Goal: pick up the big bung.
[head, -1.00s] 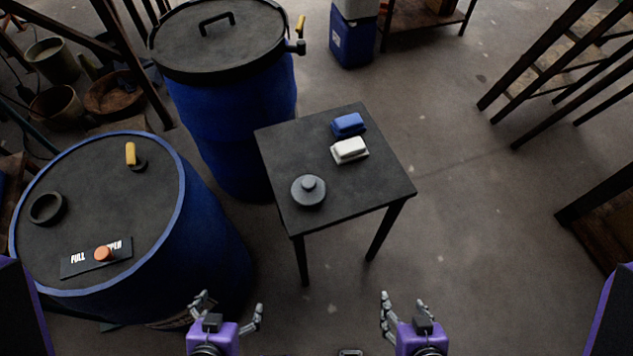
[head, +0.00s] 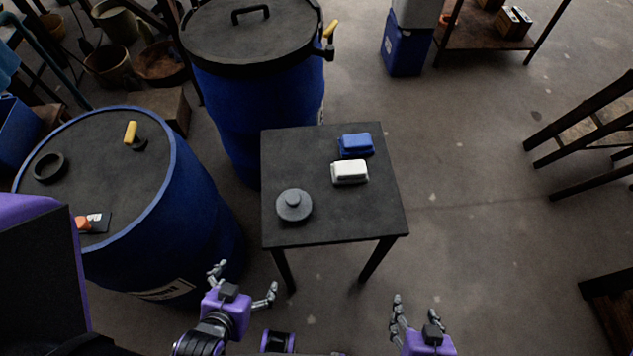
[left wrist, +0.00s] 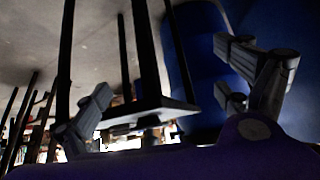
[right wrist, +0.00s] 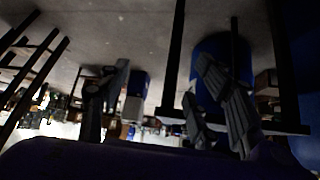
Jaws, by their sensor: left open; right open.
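The big bung (head: 294,206) is a grey round disc with a knob on top. It sits on the front left part of the small dark table (head: 335,222), and nothing touches it. My left gripper (head: 243,280) is open and empty, in front of the table's near left corner, short of the bung. Its open fingers also show in the left wrist view (left wrist: 170,95). My right gripper (head: 418,316) is open and empty, in front of the table's near right corner. Its fingers show in the right wrist view (right wrist: 160,105). The bung is not clear in either wrist view.
A white block (head: 349,172) and a blue block (head: 356,145) stand on the table behind the bung. A blue vat (head: 190,215) with a ring (head: 50,167) and a yellow-handled tap (head: 131,133) is at left. A lidded blue vat (head: 250,110) stands behind.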

